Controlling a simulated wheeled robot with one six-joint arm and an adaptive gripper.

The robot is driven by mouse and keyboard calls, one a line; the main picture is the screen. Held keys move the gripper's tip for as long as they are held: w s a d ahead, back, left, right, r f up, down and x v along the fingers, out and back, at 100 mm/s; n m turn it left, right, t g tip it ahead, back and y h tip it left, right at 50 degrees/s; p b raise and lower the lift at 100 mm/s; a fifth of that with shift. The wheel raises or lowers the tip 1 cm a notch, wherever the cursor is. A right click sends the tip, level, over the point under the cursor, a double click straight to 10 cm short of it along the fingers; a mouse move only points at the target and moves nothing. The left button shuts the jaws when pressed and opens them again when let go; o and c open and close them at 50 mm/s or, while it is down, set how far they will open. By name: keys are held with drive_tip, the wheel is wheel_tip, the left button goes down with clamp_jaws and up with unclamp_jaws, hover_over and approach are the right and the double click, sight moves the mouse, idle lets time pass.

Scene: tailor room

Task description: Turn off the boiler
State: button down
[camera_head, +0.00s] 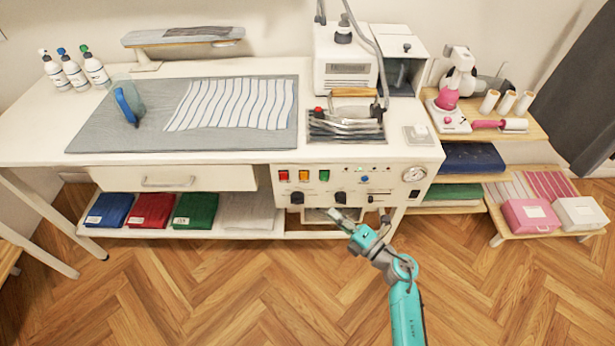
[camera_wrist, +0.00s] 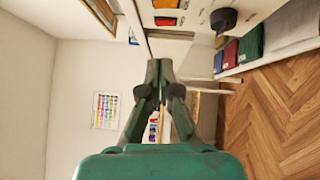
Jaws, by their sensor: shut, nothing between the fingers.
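The white boiler (camera_head: 345,75) stands at the back right of the table. Below the tabletop is a white control panel (camera_head: 375,200) with a red switch (camera_head: 284,175), an orange switch (camera_head: 304,176), a green switch (camera_head: 324,175), black knobs and a round gauge (camera_head: 413,174). My gripper (camera_head: 335,214) is shut and empty, just below the panel's lower edge in the head view. In the wrist view, the shut fingertips (camera_wrist: 159,64) are left of a black knob (camera_wrist: 223,20) and below the red switch (camera_wrist: 165,21). The orange switch is cut off at the top edge.
An iron (camera_head: 347,128) rests on a stand in front of the boiler. A drawer (camera_head: 172,178) is left of the panel. Folded blue, red and green cloths (camera_head: 150,210) lie on the shelf below. The wooden floor (camera_head: 220,290) in front is clear.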

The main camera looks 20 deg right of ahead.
idle(0.3)
approach(302, 174)
drive_tip(key=w+a, duration=0.2)
drive_tip(key=a, duration=0.2)
drive_tip(key=shift+w+d, duration=0.2)
drive_tip(key=shift+w, duration=0.7)
drive_tip(key=shift+w+d, duration=0.2)
drive_tip(key=shift+w, duration=0.75)
drive_tip(key=shift+w+d+r, duration=0.1)
drive_tip(key=shift+w+r, duration=0.05)
